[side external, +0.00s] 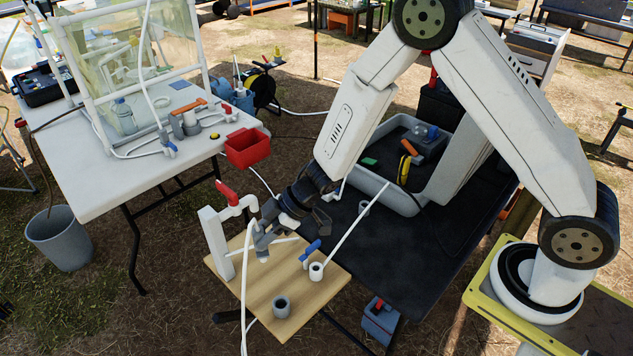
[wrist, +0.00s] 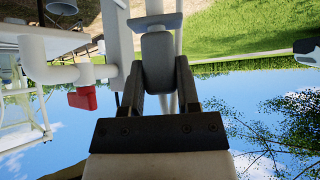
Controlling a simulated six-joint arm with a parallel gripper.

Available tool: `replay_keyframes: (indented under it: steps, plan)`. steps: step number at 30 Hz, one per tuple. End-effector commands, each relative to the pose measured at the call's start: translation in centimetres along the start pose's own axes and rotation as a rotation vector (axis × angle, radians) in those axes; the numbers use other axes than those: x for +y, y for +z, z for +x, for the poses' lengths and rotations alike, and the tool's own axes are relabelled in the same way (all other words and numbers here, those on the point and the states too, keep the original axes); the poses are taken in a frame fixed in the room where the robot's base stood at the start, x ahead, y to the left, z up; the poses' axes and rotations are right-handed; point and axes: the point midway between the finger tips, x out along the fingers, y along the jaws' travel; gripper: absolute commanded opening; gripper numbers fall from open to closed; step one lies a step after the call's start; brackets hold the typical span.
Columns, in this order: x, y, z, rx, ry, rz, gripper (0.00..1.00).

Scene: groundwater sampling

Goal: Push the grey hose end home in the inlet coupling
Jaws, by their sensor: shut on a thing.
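My gripper (side external: 266,238) is beside the white post (side external: 214,243), above the wooden board. In the wrist view, my gripper (wrist: 160,72) has its two dark fingers closed on either side of a grey block-like piece, which looks like the grey hose end (wrist: 157,58). A grey bar lies across just beyond it. A white pipe (side external: 236,202) with a red valve handle (side external: 227,190) comes off the post, close to the gripper. The inlet coupling cannot be told for certain, and whether the hose end touches it is hidden by the fingers.
The wooden board (side external: 235,296) carries a grey collar (side external: 282,306) and a white fitting (side external: 316,271) near a blue-handled valve (side external: 309,251). A white hose (side external: 244,310) hangs past its front. A red bin (side external: 247,149) and white table (side external: 85,180) stand behind left; a grey tray (side external: 398,196) lies behind right.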

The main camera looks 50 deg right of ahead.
Motion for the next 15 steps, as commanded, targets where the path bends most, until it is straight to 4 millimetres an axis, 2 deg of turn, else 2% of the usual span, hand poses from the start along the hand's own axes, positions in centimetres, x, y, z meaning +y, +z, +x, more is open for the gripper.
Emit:
replay_keyframes:
  steps: [8, 15]
  plan:
    - [0.4, 2.2, -2.0, 0.000, -0.118, -0.113, 0.00]
    - [0.8, 4.9, -4.3, 0.001, -0.229, -0.223, 0.00]
